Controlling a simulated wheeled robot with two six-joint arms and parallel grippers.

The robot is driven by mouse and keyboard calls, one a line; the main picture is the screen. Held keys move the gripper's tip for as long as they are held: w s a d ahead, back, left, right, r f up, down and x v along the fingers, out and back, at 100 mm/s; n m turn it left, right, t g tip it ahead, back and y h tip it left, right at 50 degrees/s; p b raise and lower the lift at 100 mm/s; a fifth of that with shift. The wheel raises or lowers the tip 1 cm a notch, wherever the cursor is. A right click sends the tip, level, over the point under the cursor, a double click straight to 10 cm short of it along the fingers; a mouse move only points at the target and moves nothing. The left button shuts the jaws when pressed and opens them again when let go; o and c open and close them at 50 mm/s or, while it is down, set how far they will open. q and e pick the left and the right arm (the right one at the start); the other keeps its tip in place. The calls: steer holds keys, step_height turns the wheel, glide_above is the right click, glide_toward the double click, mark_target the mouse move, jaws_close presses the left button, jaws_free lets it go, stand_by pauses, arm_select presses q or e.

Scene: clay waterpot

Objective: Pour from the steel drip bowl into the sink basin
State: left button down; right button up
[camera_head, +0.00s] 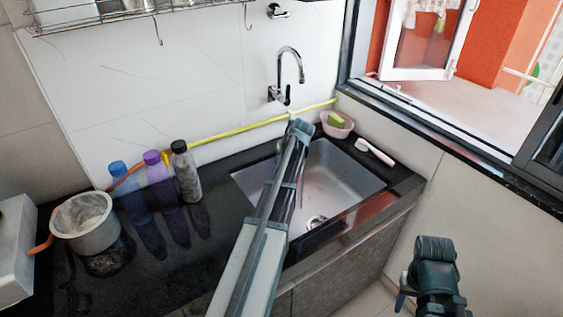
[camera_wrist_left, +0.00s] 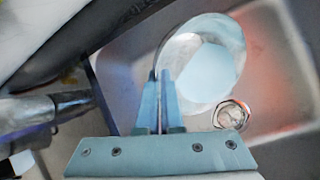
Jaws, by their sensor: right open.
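The steel drip bowl (camera_wrist_left: 222,38) shows in the left wrist view, with a pale bluish patch inside that looks like water. My left gripper (camera_wrist_left: 158,80) has its fingers closed together at the bowl's near-left rim and appears to hold it over the sink basin. Whether the bowl is tilted is hard to tell. In the head view my left arm hides the bowl and the left fingertips. The sink basin (camera_head: 338,180) is grey steel with a drain at its bottom; it also shows in the left wrist view (camera_wrist_left: 277,85). My right gripper (camera_head: 435,272) is open and empty, off the counter at lower right.
A metal pot (camera_head: 83,222) and several bottles (camera_head: 187,172) stand on the dark counter at left. A faucet (camera_head: 290,72) rises behind the sink. A pink bowl with a sponge (camera_head: 337,123) and a brush (camera_head: 375,152) lie at the back right corner.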

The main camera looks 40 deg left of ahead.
arm_select(q)
steer(key=shift+d, duration=0.1)
stand_by(0.6)
steer(key=shift+d+r+y+b, duration=0.3)
steer(key=shift+y+b, duration=0.1)
steer(key=shift+y, duration=0.3)
steer(key=shift+w+d+y+b, duration=0.1)
steer(key=shift+d+y+b, duration=0.25)
steer(key=shift+y+b, duration=0.25)
steer(key=shift+d+r, duration=0.1)
steer(key=shift+r, duration=0.1)
stand_by(0.7)
steer(key=shift+d+f+m+y+b, duration=0.1)
steer(key=shift+d+m+y+b, duration=0.05)
steer(key=shift+m+y+b, duration=0.2)
steer(key=shift+d+y+b, duration=0.25)
steer(key=shift+b, duration=0.1)
steer(key=shift+r, duration=0.2)
